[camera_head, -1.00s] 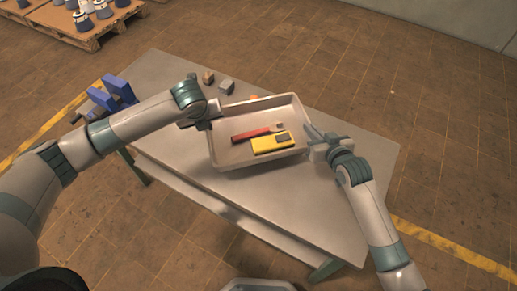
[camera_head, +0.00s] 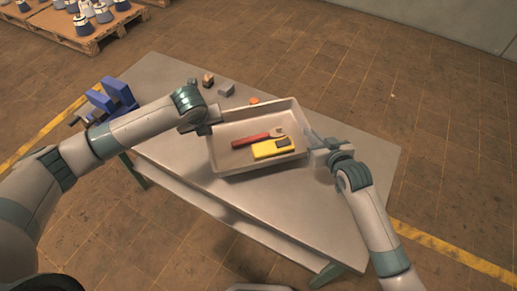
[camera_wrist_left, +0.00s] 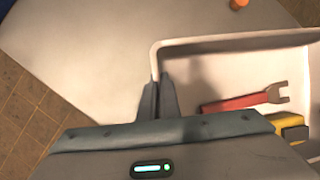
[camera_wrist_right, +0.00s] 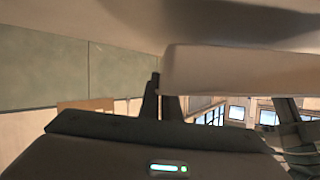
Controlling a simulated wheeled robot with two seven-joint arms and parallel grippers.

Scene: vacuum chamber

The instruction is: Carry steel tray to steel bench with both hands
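The steel tray (camera_head: 216,158) is a shallow, pale rectangular pan over the worktable. In it lie a red wrench (camera_head: 250,139) and a yellow device (camera_head: 272,149) with a dark patch. My left gripper (camera_head: 211,122) is at the tray's left wall. In the left wrist view its fingers (camera_wrist_left: 158,98) are close together on the wall near a corner. My right gripper (camera_head: 313,140) is at the tray's right wall. In the right wrist view its fingers (camera_wrist_right: 161,100) close on the rim (camera_wrist_right: 240,72). I cannot tell whether the tray touches the tabletop.
The grey table (camera_head: 345,190) has bare top to the right. Two small blocks (camera_head: 227,89) and an orange item (camera_head: 254,101) lie behind the tray. A pallet (camera_head: 88,38) with cones is far left.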

